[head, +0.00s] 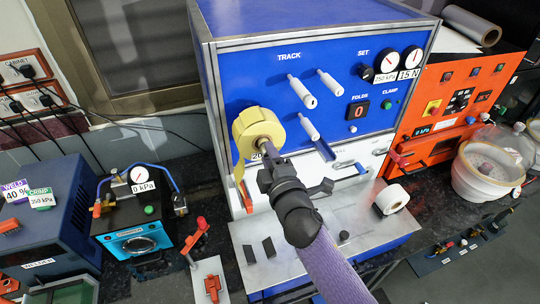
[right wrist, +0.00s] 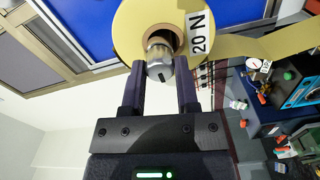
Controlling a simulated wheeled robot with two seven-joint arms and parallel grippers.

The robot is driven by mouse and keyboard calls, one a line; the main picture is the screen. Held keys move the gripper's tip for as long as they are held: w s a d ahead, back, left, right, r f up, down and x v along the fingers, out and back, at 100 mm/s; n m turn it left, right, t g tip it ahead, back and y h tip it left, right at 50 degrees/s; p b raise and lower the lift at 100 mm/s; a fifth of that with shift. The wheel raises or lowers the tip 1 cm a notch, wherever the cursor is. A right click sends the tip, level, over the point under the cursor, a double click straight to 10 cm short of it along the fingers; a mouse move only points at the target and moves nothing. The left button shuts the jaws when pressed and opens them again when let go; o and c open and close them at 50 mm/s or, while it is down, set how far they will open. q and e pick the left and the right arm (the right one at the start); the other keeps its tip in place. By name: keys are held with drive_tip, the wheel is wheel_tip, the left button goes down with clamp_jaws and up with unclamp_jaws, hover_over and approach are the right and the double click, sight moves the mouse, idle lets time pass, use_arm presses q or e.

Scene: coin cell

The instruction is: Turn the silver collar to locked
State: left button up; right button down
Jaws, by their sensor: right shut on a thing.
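The silver collar (right wrist: 160,62) sits at the centre of a yellow tape roll (head: 250,122) on the front of the blue machine (head: 265,62). A short dark mark shows on its end face in the right wrist view. My right gripper (right wrist: 160,80) has one finger on each side of the collar and is shut on it. In the head view the right gripper (head: 267,160) comes up from below and hides most of the collar. I see no locked or unlocked wording at the collar. The left gripper is not in view.
A "20 N" label (right wrist: 199,33) is by the roll, and yellow tape (head: 238,167) hangs down from it. Several white pegs (head: 301,92) stick out of the panel. A white roll (head: 391,200) lies on the metal shelf (head: 290,278) below.

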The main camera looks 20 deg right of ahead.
drive_tip(key=shift+c, duration=1.8)
unclamp_jaws()
drive_tip(key=s+b, duration=0.1)
drive_tip(key=s, duration=0.9)
drive_tip(key=shift+d+b, duration=0.15)
drive_tip(key=shift+b, duration=0.25)
